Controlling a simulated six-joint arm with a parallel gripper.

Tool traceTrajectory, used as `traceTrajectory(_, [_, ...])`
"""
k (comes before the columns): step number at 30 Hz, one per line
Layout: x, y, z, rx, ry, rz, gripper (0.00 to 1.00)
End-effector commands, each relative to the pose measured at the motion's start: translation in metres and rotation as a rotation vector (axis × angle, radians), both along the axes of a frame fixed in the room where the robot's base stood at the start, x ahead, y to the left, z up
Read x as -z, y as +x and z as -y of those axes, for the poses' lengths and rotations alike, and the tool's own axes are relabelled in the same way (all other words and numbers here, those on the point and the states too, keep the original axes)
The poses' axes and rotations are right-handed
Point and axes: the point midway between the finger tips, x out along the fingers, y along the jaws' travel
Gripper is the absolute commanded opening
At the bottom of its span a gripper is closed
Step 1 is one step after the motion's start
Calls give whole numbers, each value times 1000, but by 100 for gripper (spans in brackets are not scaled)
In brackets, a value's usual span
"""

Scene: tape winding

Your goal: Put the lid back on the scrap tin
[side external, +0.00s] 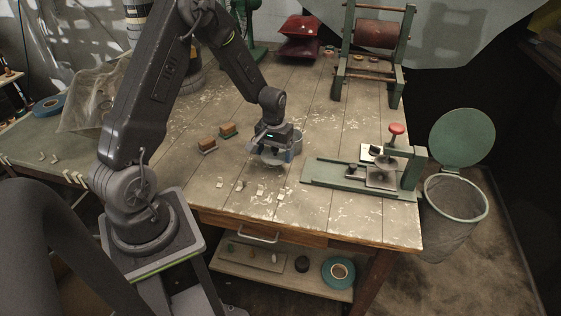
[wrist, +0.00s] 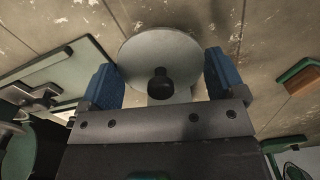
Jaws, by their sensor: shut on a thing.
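My gripper (side external: 275,148) is over the middle of the bench, pointing down. Its two blue fingers are shut on opposite sides of the round grey lid (wrist: 150,47), as the wrist view shows. The lid has a dark knob (wrist: 160,85) at its middle. In the side view the lid (side external: 272,162) shows as a pale edge low between the fingers. I cannot tell the gap between lid and bench.
A green press with a red knob (side external: 396,129) stands to the right on the bench. Two brown blocks (side external: 205,143) (side external: 227,130) lie to the left. Small pale scraps (side external: 240,185) lie in front. A green roller stand (side external: 375,40) is at the back. A mesh bin (side external: 455,198) stands off the right edge.

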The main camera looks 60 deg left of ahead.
Motion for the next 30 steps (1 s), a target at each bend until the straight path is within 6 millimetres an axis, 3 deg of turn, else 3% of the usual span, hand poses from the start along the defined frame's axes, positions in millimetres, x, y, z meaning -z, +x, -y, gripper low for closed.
traceTrajectory(9, [-41, -52, -46, -6, 2, 2, 66])
traceTrajectory(17, [-57, -67, -64, 1, 1, 1, 66])
traceTrajectory(20, [-60, -53, -70, 10, 1, 2, 66])
traceTrajectory(30, [-70, 49, -74, 56, 1, 1, 66])
